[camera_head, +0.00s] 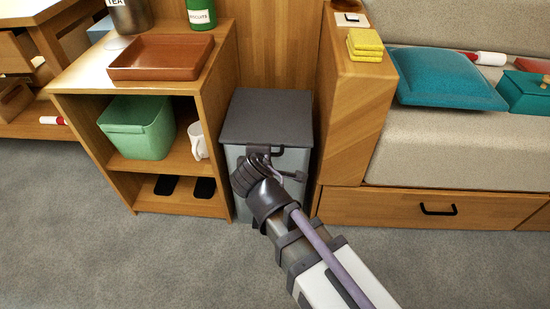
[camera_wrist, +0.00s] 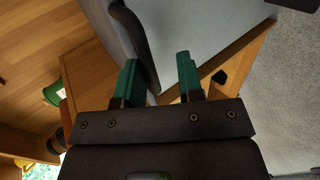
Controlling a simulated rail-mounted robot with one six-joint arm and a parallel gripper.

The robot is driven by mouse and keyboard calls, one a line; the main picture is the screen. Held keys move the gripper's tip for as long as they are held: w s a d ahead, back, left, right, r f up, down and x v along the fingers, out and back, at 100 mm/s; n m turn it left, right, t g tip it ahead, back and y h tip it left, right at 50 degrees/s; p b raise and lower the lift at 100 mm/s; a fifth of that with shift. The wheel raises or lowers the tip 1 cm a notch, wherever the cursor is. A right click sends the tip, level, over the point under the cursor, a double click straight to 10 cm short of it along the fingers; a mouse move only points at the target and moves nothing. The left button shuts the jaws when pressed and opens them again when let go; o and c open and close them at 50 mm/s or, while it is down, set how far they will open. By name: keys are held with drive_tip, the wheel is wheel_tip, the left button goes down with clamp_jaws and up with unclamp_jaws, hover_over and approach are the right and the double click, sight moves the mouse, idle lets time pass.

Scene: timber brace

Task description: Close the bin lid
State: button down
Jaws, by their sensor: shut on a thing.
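The grey bin (camera_head: 298,160) stands between the wooden shelf unit and the sofa's wooden end. Its dark grey lid (camera_head: 266,115) lies flat, or nearly flat, across the top; I cannot tell if a small gap is left under it. My gripper (camera_head: 262,158) is at the lid's front edge, where a dark handle (camera_head: 279,153) shows. In the wrist view, the green fingers of my gripper (camera_wrist: 158,64) are on either side of a dark curved bar (camera_wrist: 137,40), which seems to be the lid handle. The contact itself is partly hidden.
The shelf unit (camera_head: 225,100) stands close on the left, with a brown tray (camera_head: 162,58), a green tub (camera_head: 138,127) and a white mug (camera_head: 198,140). The sofa's wooden end (camera_head: 350,110) is close on the right, with yellow sponges (camera_head: 365,44) on top. The carpet in front is clear.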

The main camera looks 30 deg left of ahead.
drive_tip(key=c, duration=1.8)
unclamp_jaws()
drive_tip(key=shift+s+d+f, duration=0.15)
drive_tip(key=shift+s+f, duration=0.1)
drive_tip(key=shift+f, duration=0.25)
drive_tip(key=o, duration=0.7)
drive_tip(key=shift+c, duration=0.2)
